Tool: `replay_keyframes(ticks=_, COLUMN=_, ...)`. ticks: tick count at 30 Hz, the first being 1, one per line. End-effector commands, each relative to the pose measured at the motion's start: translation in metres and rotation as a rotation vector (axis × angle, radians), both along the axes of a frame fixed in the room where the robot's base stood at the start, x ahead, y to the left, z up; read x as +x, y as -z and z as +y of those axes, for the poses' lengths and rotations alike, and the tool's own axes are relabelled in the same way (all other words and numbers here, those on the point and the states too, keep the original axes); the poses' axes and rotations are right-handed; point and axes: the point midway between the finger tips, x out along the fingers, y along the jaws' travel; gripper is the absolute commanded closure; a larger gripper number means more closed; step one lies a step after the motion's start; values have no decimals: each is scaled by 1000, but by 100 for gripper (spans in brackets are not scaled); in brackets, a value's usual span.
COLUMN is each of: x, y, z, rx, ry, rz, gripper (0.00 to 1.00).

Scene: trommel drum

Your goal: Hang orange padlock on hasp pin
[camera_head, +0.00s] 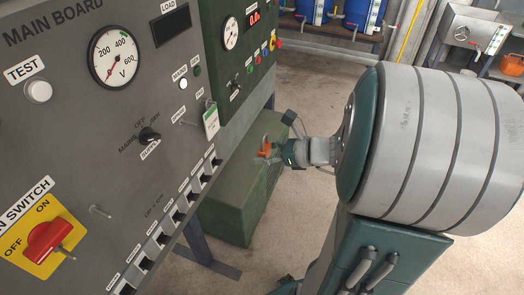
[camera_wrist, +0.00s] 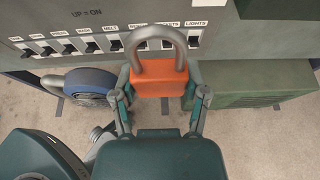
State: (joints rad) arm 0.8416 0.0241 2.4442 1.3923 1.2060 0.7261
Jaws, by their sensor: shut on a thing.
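The orange padlock (camera_wrist: 160,81) is held upright between the fingers of my gripper (camera_wrist: 160,97), with its grey shackle looping away from the gripper. In the head view the padlock (camera_head: 265,148) is small, at the tip of my gripper (camera_head: 272,153), in front of the green box and right of the grey panel. Thin metal pins stick out of the panel: one (camera_head: 98,211) right of the red switch, one (camera_head: 69,254) at the red switch handle (camera_head: 47,241), and one near a hanging tag. I cannot tell which is the hasp pin. The padlock is apart from all of them.
The grey main board (camera_head: 70,130) fills the left, with a row of black toggles (camera_head: 177,216) along its lower edge. A green-white tag (camera_head: 211,121) hangs near its right edge. A green box (camera_head: 235,200) stands below. Open floor (camera_head: 300,215) lies between board and arm.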

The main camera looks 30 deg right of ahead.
Motion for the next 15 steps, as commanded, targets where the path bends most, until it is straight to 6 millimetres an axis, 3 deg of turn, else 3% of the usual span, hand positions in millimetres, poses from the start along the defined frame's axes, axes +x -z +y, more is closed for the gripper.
replay_keyframes(ticks=15, x=-11, y=0, z=-8, rx=0, ry=1, rz=0, gripper=95)
